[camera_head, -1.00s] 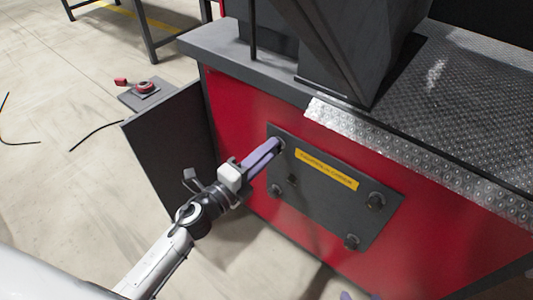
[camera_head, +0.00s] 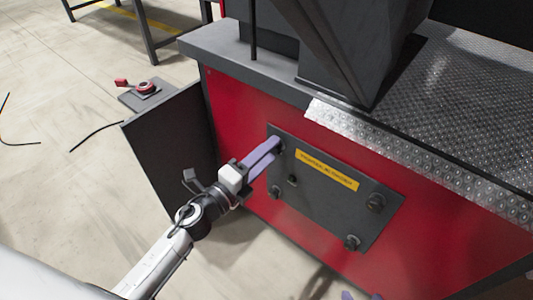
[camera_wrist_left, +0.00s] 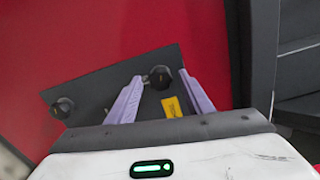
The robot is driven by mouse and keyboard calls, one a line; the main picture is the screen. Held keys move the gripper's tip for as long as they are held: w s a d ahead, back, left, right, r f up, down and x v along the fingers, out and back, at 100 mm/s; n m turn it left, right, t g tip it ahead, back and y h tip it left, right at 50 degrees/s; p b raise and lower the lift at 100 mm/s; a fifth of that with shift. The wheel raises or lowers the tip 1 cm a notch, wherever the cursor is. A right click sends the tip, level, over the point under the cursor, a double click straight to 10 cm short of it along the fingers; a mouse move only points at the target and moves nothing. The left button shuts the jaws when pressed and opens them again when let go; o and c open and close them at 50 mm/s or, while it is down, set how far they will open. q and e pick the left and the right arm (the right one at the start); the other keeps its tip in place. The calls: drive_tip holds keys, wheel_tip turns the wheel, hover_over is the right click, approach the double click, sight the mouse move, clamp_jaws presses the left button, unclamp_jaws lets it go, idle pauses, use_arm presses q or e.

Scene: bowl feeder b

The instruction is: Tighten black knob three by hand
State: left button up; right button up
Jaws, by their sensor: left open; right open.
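A dark panel (camera_head: 325,207) on the red machine front carries several black knobs near its corners. My left gripper (camera_head: 276,146) has purple fingers and reaches the panel's upper-left corner. In the left wrist view its open fingers stand on either side of a black knob (camera_wrist_left: 159,77); contact cannot be told. In the head view the fingers largely hide this knob. Other knobs are at the upper right (camera_head: 376,201), lower right (camera_head: 352,242) and lower left (camera_head: 275,190). No knob shows a readable number. My right gripper (camera_head: 360,296) shows only purple fingertips at the bottom edge, open and empty.
A yellow label (camera_head: 327,170) lies across the panel's upper part. A grey open door (camera_head: 172,145) stands left of the panel, near my left arm. A tread-plate ledge (camera_head: 420,150) juts out above. A red switch (camera_head: 145,88) sits beyond the door.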

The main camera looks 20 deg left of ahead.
use_arm(q)
drive_tip(key=shift+s, duration=0.1)
drive_tip(key=v, duration=1)
use_arm(e)
drive_tip(key=shift+s+f, duration=0.1)
drive_tip(key=shift+s, duration=0.1)
use_arm(q)
drive_tip(key=shift+a, duration=0.1)
drive_tip(key=s+d+f+n+g+y, duration=0.1)
drive_tip(key=s+d+f+n+g, duration=0.15)
drive_tip(key=s+n, duration=0.35)
drive_tip(key=s+d+f+n+g+y, duration=0.1)
drive_tip(key=s+d+f+n+g, duration=0.2)
drive_tip(key=n, duration=0.6)
drive_tip(key=s+d+f+n+g+y, duration=0.1)
drive_tip(key=s+f+n+g, duration=0.1)
drive_tip(key=s+f+n, duration=0.4)
wheel_tip(320, 180, up, 12)
drive_tip(key=a+p, duration=0.2)
drive_tip(key=p, duration=1.6)
drive_tip(key=shift+s+f+n+g+y, duration=0.15)
drive_tip(key=shift+s+n+g+y, duration=0.15)
drive_tip(key=shift+n+g, duration=0.15)
use_arm(e)
wheel_tip(320, 180, up, 11)
drive_tip(key=s+d+h, duration=0.1)
drive_tip(key=d, duration=0.1)
drive_tip(key=shift+d, duration=0.25)
